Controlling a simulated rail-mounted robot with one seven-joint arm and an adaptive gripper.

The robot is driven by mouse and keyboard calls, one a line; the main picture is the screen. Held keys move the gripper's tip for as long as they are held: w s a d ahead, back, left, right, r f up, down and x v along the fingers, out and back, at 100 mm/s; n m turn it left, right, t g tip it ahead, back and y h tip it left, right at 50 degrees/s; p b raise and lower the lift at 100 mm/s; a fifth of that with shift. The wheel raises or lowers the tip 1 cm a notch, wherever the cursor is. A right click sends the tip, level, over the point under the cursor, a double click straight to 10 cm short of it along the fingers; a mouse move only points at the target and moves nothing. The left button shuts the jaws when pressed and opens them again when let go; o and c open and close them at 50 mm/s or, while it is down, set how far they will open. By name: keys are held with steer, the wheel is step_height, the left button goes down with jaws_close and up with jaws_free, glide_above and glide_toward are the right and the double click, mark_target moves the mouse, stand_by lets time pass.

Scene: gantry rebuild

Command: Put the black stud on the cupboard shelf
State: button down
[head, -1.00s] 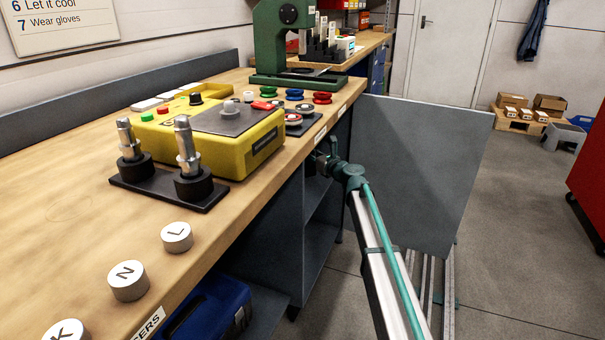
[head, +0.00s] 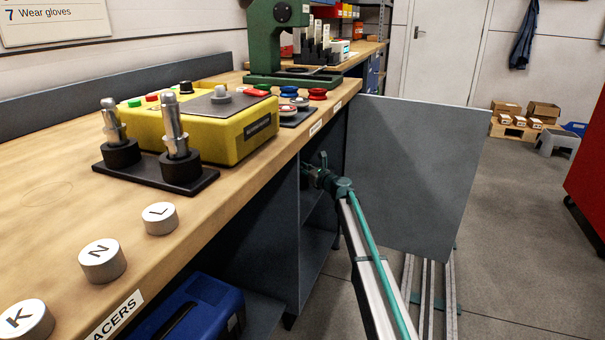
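The cupboard is under the bench with its grey door (head: 415,165) swung wide open. A cupboard shelf (head: 318,213) shows inside, below my gripper. My gripper (head: 308,172) is at the cupboard opening, just under the bench edge, pointing left into it. It is small and dark in the head view, and its fingertips are partly lost in shadow. I cannot tell whether it is open or shut, or whether it holds anything. I cannot make out the black stud for certain in this view.
On the bench (head: 45,240) are a yellow box (head: 235,140) with a black knob, a black base (head: 150,178) with two metal posts in black collars, lettered silver spacers (head: 103,260) and a green press (head: 277,40). A blue case (head: 200,310) sits below.

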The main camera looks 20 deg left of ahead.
steer(key=shift+f, duration=0.3)
steer(key=c, duration=1.1)
jaws_free()
